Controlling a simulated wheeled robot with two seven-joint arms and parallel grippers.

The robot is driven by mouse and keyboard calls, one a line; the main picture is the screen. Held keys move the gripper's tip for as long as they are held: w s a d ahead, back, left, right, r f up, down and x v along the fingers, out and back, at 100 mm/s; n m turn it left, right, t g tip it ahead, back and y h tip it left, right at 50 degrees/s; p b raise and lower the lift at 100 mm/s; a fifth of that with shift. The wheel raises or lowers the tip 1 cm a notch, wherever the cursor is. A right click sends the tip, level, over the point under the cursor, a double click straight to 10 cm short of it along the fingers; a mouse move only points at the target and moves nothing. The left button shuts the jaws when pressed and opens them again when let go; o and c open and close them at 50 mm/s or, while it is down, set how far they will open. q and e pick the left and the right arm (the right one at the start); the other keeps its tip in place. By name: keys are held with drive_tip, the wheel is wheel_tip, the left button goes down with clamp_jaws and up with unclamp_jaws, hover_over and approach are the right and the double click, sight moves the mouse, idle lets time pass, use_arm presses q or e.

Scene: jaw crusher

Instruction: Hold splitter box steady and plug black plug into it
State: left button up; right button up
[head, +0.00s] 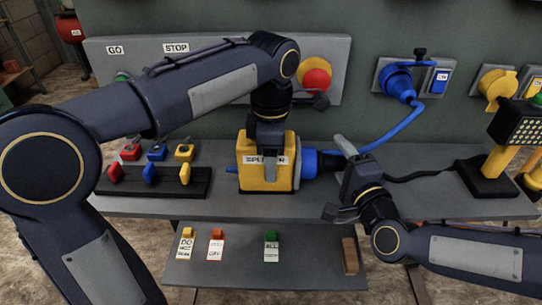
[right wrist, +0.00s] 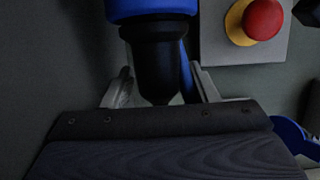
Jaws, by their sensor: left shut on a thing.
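The yellow splitter box (head: 265,178) stands on the workbench, with a blue socket (head: 309,164) facing right. My left gripper (head: 268,150) comes down from above and is shut on the box. The black plug (right wrist: 157,58) shows in the right wrist view, in line with and meeting a blue part (right wrist: 150,8); how deep it sits cannot be told. My right gripper (head: 342,180) is beside the socket with its fingers spread wide. In the right wrist view, its fingers (right wrist: 160,86) stand on either side of the plug's tapered end, with gaps. In the head view the gripper largely hides the plug.
A black cable (head: 415,176) runs from the lamp (head: 487,178) towards my right gripper. A blue cable (head: 405,130) hangs from the wall behind. A red emergency button (head: 316,80) is on the wall. Lockout switches (head: 150,174) stand left; tags (head: 271,245) lie on the lower shelf.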

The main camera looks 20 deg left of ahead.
idle(0.5)
drive_tip(key=shift+w+d, duration=0.45)
drive_tip(key=shift+d, duration=1)
drive_tip(key=shift+w+d, duration=0.5)
drive_tip(key=shift+d, duration=0.9)
drive_tip(key=shift+w+d, duration=0.45)
drive_tip(key=shift+d, duration=1)
use_arm(q)
drive_tip(key=o, duration=1.5)
